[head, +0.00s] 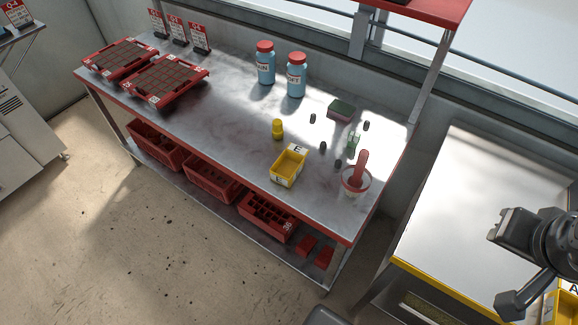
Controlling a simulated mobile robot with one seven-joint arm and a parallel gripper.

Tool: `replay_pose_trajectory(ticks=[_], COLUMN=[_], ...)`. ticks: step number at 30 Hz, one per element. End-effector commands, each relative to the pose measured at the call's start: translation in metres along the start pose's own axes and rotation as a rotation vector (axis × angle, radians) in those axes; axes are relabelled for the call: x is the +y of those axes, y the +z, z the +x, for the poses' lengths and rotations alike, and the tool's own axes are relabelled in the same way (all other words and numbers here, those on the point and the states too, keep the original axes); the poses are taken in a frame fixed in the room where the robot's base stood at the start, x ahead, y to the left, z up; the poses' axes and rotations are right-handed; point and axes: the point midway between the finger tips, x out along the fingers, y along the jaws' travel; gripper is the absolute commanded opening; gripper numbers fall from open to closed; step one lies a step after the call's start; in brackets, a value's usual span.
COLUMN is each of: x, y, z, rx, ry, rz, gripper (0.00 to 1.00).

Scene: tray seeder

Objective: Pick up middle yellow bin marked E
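The yellow bin marked E (289,181) stands upright on the grey metal workbench (225,135), near its front edge and right of its middle. Its open top faces up, and letter E labels show on its rim and side. Its inside looks empty. Dark parts of my arm and what may be my gripper (506,262) show at the right edge, over the side table and well away from the bin. The view does not show clearly whether the gripper is open or shut, and no held object can be made out.
A yellow pot (277,130) stands behind the bin. A tub with a red scoop (356,182) is to its right. Blue bottles (296,78) and a green sponge (341,107) stand farther back. Red trays (165,80) lie at left. Another yellow bin (562,308) is at lower right.

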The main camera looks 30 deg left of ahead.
Motion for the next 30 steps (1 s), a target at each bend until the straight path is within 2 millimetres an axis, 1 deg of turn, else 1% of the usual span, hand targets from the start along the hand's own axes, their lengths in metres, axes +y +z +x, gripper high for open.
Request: replay_pose_trajectory(ticks=[10, 11, 30], x=[0.0, 0.0, 0.0], y=[0.0, 0.0, 0.0], z=[0.0, 0.0, 0.0], rx=[0.0, 0.0, 0.0], ry=[0.0, 0.0, 0.0], rz=[0.0, 0.0, 0.0], gripper=[0.36, 0.38, 0.9])
